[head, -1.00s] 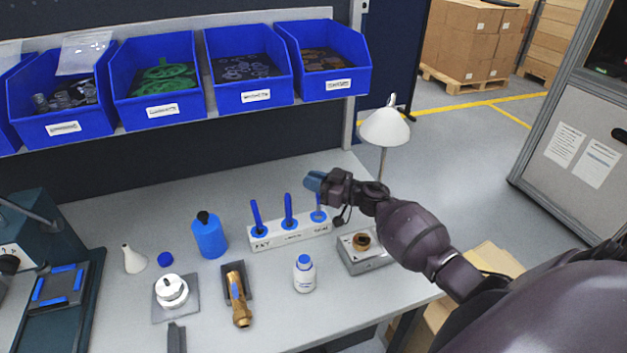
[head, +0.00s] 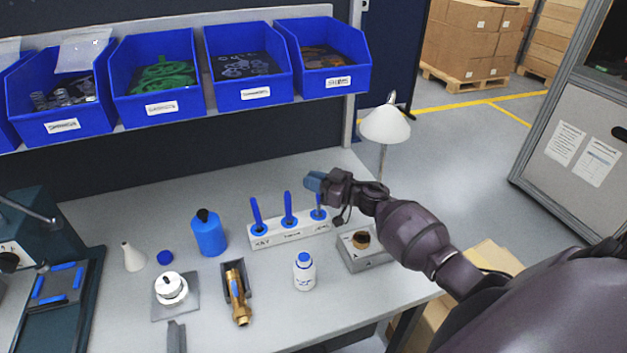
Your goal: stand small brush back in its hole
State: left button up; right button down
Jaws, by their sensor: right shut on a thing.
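A white brush holder (head: 290,236) with three blue-ringed holes stands on the bench. Blue handles stand in its left hole (head: 256,212) and middle hole (head: 288,206). My right gripper (head: 316,182) is above the right-hand hole, its blue fingertips shut on the top of the small brush (head: 319,202). The brush hangs about upright, and its lower end meets the blue ring of the right-hand hole; how deep it sits I cannot tell. My left gripper is not in view.
A white lamp (head: 385,126) is behind.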

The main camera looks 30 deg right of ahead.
jog(key=shift+f+b, duration=0.55)
jog(key=shift+f, duration=0.6)
dwell(0.9)
jog(key=c, duration=1)
grip_release()
jog(key=shift+c, duration=0.2)
